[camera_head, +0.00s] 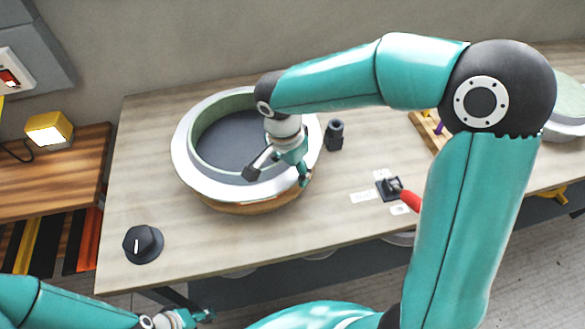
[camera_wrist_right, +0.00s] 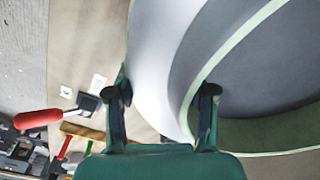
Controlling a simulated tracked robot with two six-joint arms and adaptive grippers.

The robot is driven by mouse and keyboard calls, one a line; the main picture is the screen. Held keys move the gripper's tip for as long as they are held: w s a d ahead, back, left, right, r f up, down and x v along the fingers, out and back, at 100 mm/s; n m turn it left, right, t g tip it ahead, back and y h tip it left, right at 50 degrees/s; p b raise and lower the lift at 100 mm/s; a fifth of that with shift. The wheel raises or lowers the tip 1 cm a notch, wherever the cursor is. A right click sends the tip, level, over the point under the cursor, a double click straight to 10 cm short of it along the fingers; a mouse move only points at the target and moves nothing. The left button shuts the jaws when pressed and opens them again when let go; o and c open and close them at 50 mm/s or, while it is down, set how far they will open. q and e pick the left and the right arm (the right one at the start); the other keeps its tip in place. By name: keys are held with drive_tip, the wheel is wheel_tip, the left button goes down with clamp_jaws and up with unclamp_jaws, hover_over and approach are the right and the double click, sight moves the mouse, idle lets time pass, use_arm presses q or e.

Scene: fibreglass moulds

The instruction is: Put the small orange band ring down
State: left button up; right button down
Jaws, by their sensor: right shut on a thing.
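A round ring-shaped mould with a wide white flange (camera_head: 188,178) and pale green inner wall is at the left of the table. An orange-brown band (camera_head: 250,207) shows under its front edge; I take this to be the orange band ring. My right gripper (camera_head: 277,177) is at its front right, shut on its wall with one finger on each side. The right wrist view shows the fingers (camera_wrist_right: 166,92) straddling the ring's wall. I cannot tell whether its underside touches the table. My left gripper (camera_head: 195,317) is low at the bottom edge, away from the ring; its jaws are unclear.
A black knob (camera_head: 143,244) stands at the table's front left. A dark cylinder (camera_head: 335,135) stands right of the ring. A dark block with a red-handled tool (camera_head: 390,188) lies further right. A wooden tray (camera_head: 425,130) is partly behind my right arm. Bare table lies between.

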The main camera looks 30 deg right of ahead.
drive_tip(key=shift+w+f, duration=0.1)
drive_tip(key=shift+c, duration=2)
unclamp_jaws()
wheel_tip(320, 180, up, 12)
drive_tip(key=a, duration=0.1)
drive_tip(key=shift+a+p, duration=0.2)
drive_tip(key=shift+p, duration=0.15)
